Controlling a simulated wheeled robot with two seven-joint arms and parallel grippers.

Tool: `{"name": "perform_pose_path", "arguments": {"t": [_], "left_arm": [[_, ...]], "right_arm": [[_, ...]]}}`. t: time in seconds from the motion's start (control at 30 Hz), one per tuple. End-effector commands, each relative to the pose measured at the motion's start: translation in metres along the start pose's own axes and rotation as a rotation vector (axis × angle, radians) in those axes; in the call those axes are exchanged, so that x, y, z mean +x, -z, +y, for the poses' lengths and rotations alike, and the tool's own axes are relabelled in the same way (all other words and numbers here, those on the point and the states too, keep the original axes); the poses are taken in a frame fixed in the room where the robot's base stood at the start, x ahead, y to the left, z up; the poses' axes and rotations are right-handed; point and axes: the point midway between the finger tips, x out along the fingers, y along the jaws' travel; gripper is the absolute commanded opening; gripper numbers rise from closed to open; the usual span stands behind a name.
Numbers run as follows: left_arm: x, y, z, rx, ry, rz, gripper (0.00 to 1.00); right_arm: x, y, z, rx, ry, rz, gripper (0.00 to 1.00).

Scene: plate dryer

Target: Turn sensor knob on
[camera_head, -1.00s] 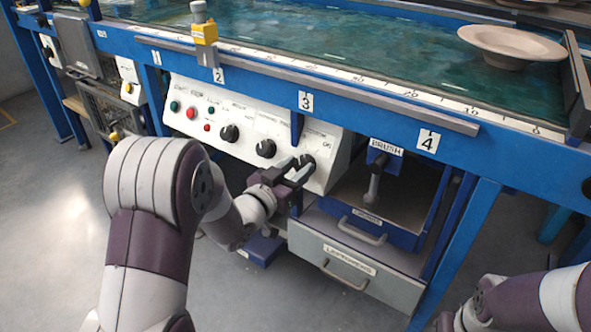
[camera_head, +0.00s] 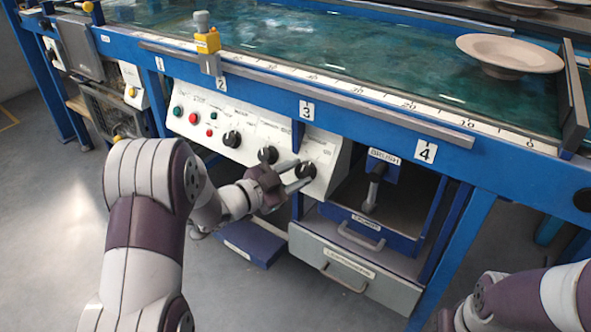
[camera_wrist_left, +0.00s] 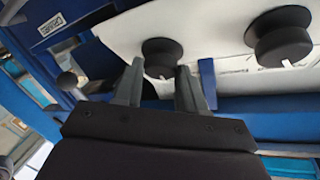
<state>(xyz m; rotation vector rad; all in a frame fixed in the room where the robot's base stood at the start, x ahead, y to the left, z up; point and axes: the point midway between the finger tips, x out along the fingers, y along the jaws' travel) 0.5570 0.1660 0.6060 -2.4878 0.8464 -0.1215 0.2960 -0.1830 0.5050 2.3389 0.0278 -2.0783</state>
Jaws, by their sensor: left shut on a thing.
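The row of black knobs sits on the white control panel (camera_head: 255,128). The rightmost knob (camera_head: 305,170), beside the brush bay, is the one at my left gripper (camera_head: 302,174). In the left wrist view that knob (camera_wrist_left: 160,52) lies between and just beyond the two fingers (camera_wrist_left: 160,68), with a small white mark on its lower edge. The left gripper is shut on this knob, one finger on each side. The panel's print is too small to read surely. My right forearm enters at lower right; its gripper is out of view.
Two other black knobs (camera_head: 267,155) (camera_head: 232,139) and small red and green buttons (camera_head: 194,118) lie left along the panel. A brush bay (camera_head: 385,168) and grey drawer (camera_head: 350,265) are to the right. The blue table rail (camera_head: 330,112) overhangs the panel.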

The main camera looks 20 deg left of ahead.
Motion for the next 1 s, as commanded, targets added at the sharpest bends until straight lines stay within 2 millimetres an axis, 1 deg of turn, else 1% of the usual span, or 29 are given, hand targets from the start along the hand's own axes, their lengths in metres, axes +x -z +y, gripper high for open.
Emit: {"name": "perform_pose_path", "arguments": {"t": [0.03, 0.1, 0.3, 0.5, 0.73, 1.0], "left_arm": [[-0.001, 0.003, -0.003, 0.033, -0.02, -0.002, 0.1], [-0.001, 0.003, -0.003, 0.085, -0.051, -0.002, 0.1], [-0.001, 0.003, -0.004, 0.219, -0.129, -0.002, 0.1], [0.0, 0.002, -0.005, 0.316, -0.184, -0.002, 0.1], [0.0, 0.001, -0.004, 0.378, -0.221, -0.001, 0.1], [0.0, 0.0, -0.003, 0.399, -0.233, -0.002, 0.1]], "right_arm": [[-0.008, 0.001, 0.0, 0.0, 0.0, 0.0, 0.43], [-0.013, 0.002, 0.0, 0.0, 0.0, 0.0, 0.43], [-0.026, 0.003, 0.0, 0.0, 0.0, 0.0, 0.43], [-0.036, 0.004, 0.0, 0.0, 0.0, 0.0, 0.43], [-0.042, 0.005, 0.0, 0.0, 0.0, 0.0, 0.43], [-0.043, 0.005, 0.0, 0.0, 0.0, 0.0, 0.43]]}}
